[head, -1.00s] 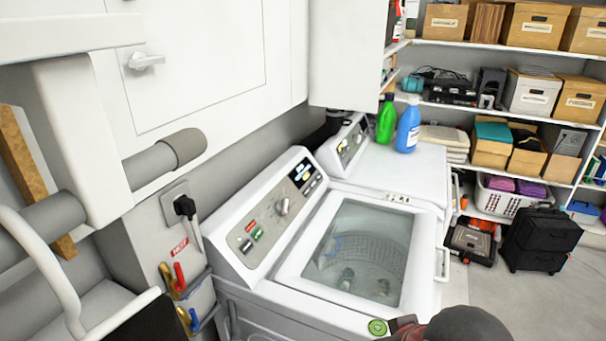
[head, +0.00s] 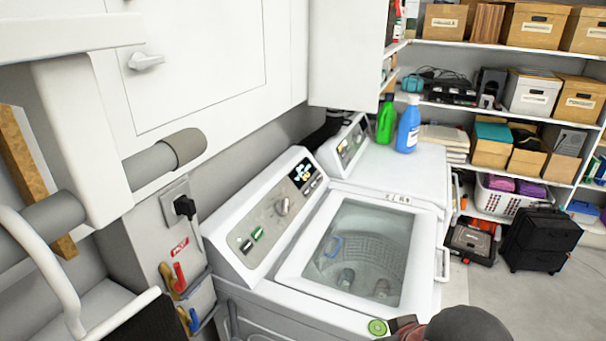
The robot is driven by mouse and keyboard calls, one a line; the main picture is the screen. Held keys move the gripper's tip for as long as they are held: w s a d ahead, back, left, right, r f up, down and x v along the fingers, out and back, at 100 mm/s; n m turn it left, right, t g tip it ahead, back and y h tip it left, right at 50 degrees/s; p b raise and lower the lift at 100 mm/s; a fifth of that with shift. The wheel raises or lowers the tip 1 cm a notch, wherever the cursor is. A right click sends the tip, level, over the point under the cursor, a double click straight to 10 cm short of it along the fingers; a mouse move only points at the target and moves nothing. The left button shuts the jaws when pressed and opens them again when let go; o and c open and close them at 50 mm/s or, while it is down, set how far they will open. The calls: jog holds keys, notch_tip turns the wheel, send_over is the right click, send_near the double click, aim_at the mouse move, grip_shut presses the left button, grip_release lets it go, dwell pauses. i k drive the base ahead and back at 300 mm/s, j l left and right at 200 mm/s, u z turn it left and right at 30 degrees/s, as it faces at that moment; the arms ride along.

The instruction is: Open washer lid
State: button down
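The washer (head: 230,280) is a white top-loader at the bottom centre of the head view. Its lid (head: 361,255) has a white frame around a clear window and lies flat and shut on top. The drum shows through the window. The control panel (head: 283,207) with a knob and a small display rises along the back left of the lid. My gripper is not in view, so I cannot see whether it is open or shut.
A second white machine (head: 415,175) stands beyond the washer, with a green bottle (head: 386,119) and a blue bottle (head: 409,125) on top. A dark rounded object (head: 468,325) is at the bottom edge by the washer's front. Open floor (head: 500,288) lies to the right.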

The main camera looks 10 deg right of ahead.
aim_at(415, 295)
jog(key=k+l, duration=0.1)
jog(key=l, duration=0.3)
jog(key=k+l, duration=0.1)
jog(key=l, duration=0.35)
jog(key=k+l+z, duration=0.1)
jog(key=l, duration=0.3)
jog(key=k+l, duration=0.1)
jog(key=l, duration=0.35)
